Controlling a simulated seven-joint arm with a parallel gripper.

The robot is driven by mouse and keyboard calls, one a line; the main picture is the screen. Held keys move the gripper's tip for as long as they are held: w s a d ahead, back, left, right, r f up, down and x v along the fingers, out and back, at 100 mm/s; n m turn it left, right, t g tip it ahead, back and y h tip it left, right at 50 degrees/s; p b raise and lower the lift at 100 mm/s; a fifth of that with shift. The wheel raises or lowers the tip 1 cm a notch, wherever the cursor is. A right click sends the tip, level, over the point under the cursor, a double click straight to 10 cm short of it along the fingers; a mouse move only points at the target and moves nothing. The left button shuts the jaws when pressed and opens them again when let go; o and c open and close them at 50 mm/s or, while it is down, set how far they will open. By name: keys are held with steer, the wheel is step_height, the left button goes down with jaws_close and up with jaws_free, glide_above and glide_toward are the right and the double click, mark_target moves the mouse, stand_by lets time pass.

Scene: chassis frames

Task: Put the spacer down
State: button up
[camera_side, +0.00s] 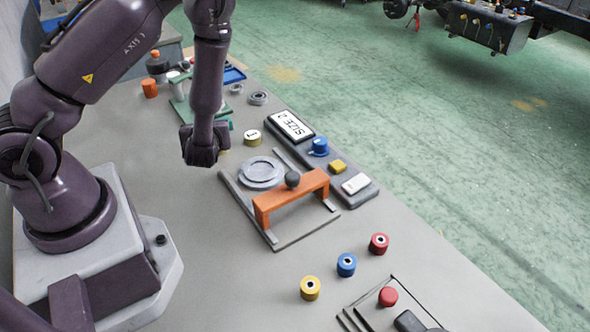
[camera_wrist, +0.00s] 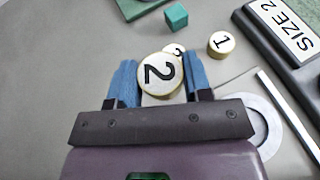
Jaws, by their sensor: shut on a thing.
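My gripper (camera_wrist: 160,80) is shut on a round cream spacer (camera_wrist: 160,73) with a black 2 on its top. The spacer sits between the two blue fingers in the wrist view. A spacer marked 3 (camera_wrist: 174,49) lies just beyond it, partly hidden by it. A spacer marked 1 (camera_wrist: 221,43) stands on the bench to the right. In the side view my gripper (camera_side: 204,148) hangs left of the round ringed seat (camera_side: 262,172); its fingers and the held spacer are mostly hidden there. I cannot tell the height of the held spacer over the bench.
A display reading SIZE 2 (camera_side: 291,126) stands on a dark console. An orange bridge with a dark knob (camera_side: 290,196) spans two rails beside the seat. A teal block (camera_wrist: 176,16) lies beyond the spacers. Yellow (camera_side: 310,288), blue (camera_side: 346,265) and red (camera_side: 379,243) rollers stand nearer.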

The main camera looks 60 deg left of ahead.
steer(key=w+d+r+m+t+h, duration=0.45)
steer(key=w+d+r, duration=0.3)
steer(key=r, duration=0.35)
steer(key=w+d+r+m+t+h, duration=0.35)
steer(key=w+d+r+m, duration=0.25)
steer(key=d+r, duration=0.4)
steer(key=n+g+y, duration=0.9)
steer(key=n+g, duration=0.4)
steer(key=n, duration=0.2)
glide_above(208, 221)
step_height(208, 221, down, 25)
steer(key=shift+f, duration=2.3)
